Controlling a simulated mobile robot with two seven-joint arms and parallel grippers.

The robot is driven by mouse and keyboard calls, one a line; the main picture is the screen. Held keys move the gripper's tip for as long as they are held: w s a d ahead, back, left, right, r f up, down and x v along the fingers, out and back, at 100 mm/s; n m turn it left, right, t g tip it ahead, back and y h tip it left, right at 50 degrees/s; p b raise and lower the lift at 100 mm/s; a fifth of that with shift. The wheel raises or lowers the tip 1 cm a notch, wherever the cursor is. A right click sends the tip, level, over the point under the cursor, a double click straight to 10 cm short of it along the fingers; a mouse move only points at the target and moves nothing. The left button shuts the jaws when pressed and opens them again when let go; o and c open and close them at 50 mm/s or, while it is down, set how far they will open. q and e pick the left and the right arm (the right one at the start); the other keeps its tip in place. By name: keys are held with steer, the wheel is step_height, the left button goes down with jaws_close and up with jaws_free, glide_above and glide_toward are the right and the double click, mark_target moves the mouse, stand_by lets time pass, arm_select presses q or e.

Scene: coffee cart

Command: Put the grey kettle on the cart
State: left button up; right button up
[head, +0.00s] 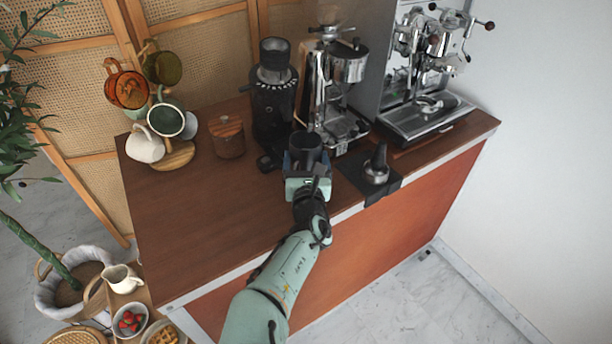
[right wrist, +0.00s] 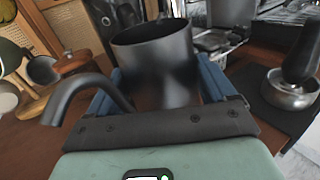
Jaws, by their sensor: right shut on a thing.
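The grey kettle (head: 306,146) is dark, open-topped and upright in the head view, over the front part of the cart's wooden top (head: 215,205). In the right wrist view the kettle (right wrist: 158,62) shows its wide round mouth, with a curved spout (right wrist: 80,92) pointing left. My right gripper (head: 306,162) is shut on the kettle, with its blue fingers on both sides of the body; the fingers also show in the right wrist view (right wrist: 160,95). The kettle's base is hidden by the gripper, so I cannot tell whether it touches the top. My left gripper is not in view.
A black grinder (head: 274,100) and a chrome machine (head: 340,85) stand close behind the kettle. A tamper (head: 376,165) on a black mat is just right. A wooden canister (head: 228,138) and a mug tree (head: 172,150) stand left. The top's front left is clear.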

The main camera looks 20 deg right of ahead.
step_height(320, 180, down, 4)
steer(key=shift+f+b, duration=0.1)
steer(key=shift+b, duration=0.35)
steer(key=o, duration=1.3)
steer(key=shift+c, duration=0.2)
steer(key=v, duration=1.2)
steer(key=shift+p, duration=0.4)
